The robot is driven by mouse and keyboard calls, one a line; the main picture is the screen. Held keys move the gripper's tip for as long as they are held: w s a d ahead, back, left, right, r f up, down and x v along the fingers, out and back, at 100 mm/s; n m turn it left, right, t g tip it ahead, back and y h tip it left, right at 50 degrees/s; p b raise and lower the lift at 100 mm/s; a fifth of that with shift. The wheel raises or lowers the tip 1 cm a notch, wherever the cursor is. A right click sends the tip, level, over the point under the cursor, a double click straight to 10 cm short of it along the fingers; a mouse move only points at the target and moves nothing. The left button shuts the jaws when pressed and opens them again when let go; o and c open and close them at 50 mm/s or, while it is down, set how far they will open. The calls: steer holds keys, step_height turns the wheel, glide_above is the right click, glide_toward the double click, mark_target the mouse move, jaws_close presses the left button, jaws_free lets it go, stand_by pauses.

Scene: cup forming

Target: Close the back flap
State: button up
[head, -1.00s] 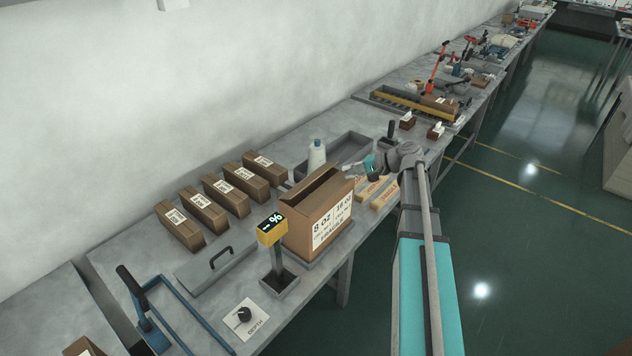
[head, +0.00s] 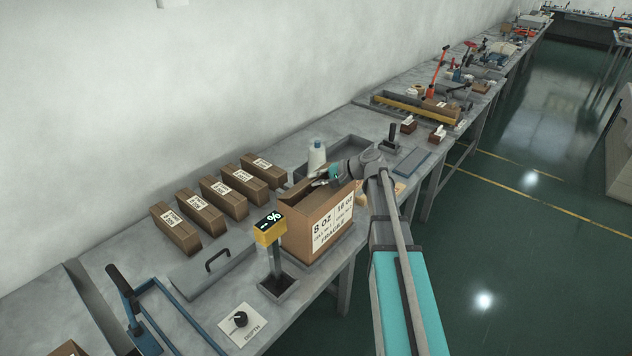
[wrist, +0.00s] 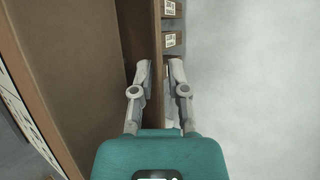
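The brown cardboard box (head: 318,222) stands on the bench with its "8 oz / 16 oz FRAGILE" label facing front. Its back flap (head: 297,190) rises at the rear of the top, partly hidden by my gripper. My gripper (head: 318,180) is at the box's top, near the back flap. In the wrist view, the fingers (wrist: 159,68) are apart, with the thin upright edge of the back flap (wrist: 155,30) running between them. Whether either finger touches it is unclear. A wide brown panel (wrist: 75,70) fills the left of that view.
Several labelled cartons (head: 222,197) line the bench behind left. A yellow display (head: 271,228) stands close to the box's left. A white bottle (head: 317,158) and grey tray (head: 352,146) are behind it. A handled grey plate (head: 212,265) lies at left.

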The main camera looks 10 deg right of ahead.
jaws_close()
stand_by(0.3)
steer(key=shift+f+b, duration=0.3)
steer(key=shift+b, duration=0.35)
steer(key=shift+s+f+t+y+b, duration=0.15)
steer(key=shift+t+y+b, duration=0.3)
steer(key=shift+b, duration=0.25)
jaws_free()
